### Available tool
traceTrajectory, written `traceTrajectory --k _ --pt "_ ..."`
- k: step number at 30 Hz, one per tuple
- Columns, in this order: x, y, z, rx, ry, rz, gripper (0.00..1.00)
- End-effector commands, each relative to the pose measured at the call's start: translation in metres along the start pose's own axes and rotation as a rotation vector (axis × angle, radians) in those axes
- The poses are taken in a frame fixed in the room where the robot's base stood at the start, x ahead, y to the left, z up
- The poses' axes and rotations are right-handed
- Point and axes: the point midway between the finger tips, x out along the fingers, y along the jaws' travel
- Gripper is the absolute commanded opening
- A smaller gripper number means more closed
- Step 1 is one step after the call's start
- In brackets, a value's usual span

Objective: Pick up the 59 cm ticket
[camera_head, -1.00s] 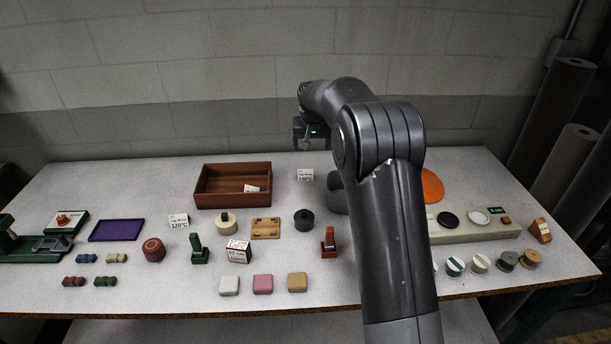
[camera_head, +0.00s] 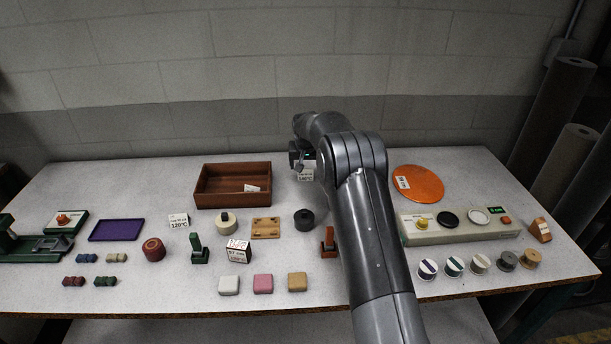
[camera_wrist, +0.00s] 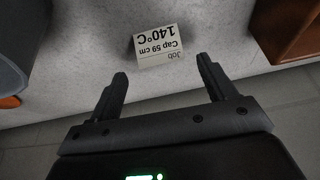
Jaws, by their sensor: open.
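The 59 cm ticket (camera_wrist: 157,46) is a small white card reading "Job Cap 59 cm 140°C". It shows upside down in the wrist view, just beyond and between my fingertips. In the head view the ticket (camera_head: 305,176) stands at the back middle of the table, partly hidden by my gripper (camera_head: 300,158). My gripper (camera_wrist: 161,68) is open, with its two dark fingers apart and nothing between them. I cannot tell from the wrist view how high the fingers are above the table.
A brown wooden tray (camera_head: 233,203) stands left of the ticket; its corner shows in the wrist view (camera_wrist: 292,30). An orange disc (camera_head: 420,184) lies right. Another ticket (camera_head: 178,220) reads 120°C. Table around the ticket is clear.

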Motion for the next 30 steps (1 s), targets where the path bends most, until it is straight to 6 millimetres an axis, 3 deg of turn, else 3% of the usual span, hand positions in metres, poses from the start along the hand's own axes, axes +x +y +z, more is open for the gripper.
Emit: traceTrajectory --k 6,14,30 --pt "0.032 -0.002 0.004 0.0 -0.002 0.0 0.76" --pt "0.035 -0.002 0.003 0.0 0.0 0.0 0.76" --pt "0.035 -0.002 0.003 0.0 0.0 0.0 0.32"
